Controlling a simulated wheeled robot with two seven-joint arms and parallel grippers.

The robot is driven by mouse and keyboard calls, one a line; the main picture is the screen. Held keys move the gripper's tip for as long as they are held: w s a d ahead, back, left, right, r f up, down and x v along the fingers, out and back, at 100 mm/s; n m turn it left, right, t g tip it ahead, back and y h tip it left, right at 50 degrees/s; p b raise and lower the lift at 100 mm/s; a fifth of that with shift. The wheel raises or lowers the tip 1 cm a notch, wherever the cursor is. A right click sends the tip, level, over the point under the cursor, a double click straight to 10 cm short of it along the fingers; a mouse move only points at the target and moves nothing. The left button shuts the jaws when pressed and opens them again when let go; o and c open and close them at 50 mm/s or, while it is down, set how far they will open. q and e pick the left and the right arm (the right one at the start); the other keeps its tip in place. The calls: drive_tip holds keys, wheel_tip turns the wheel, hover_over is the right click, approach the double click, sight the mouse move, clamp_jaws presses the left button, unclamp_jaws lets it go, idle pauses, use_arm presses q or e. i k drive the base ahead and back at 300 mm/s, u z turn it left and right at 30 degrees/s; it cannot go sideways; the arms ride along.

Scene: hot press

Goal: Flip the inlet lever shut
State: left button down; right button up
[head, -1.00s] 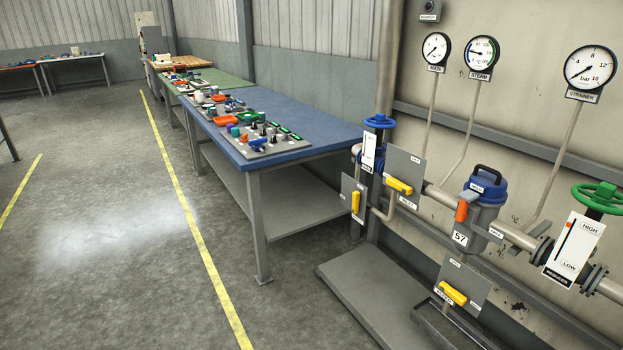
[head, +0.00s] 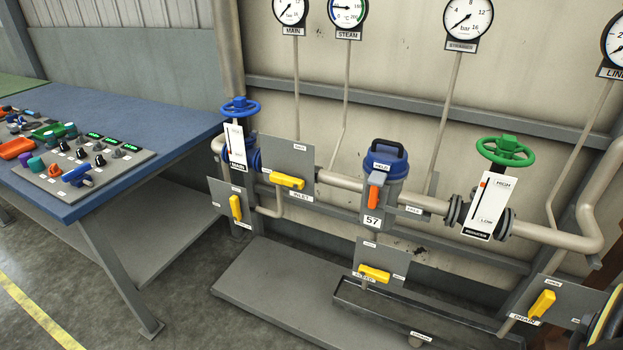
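The yellow inlet lever (head: 287,181) sits on a grey plate (head: 288,150) with an INLET label under it, on the pipe left of the blue-lidded strainer pot. The lever lies nearly level, tilted slightly down to the right. Small labels on the plate are too small to read surely. Neither of my grippers is in the head view.
Other yellow levers are at the left plate (head: 235,208), below the pot (head: 374,273) and at the drain (head: 541,304). A blue handwheel (head: 240,107) and a green handwheel (head: 505,151) stand on the pipe. A blue workbench (head: 150,122) is at left. A low grey platform (head: 262,285) lies below.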

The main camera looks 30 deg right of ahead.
sight(278, 178)
drive_tip(key=z, duration=0.65)
drive_tip(key=i, duration=0.5)
drive_tip(key=z, duration=0.6)
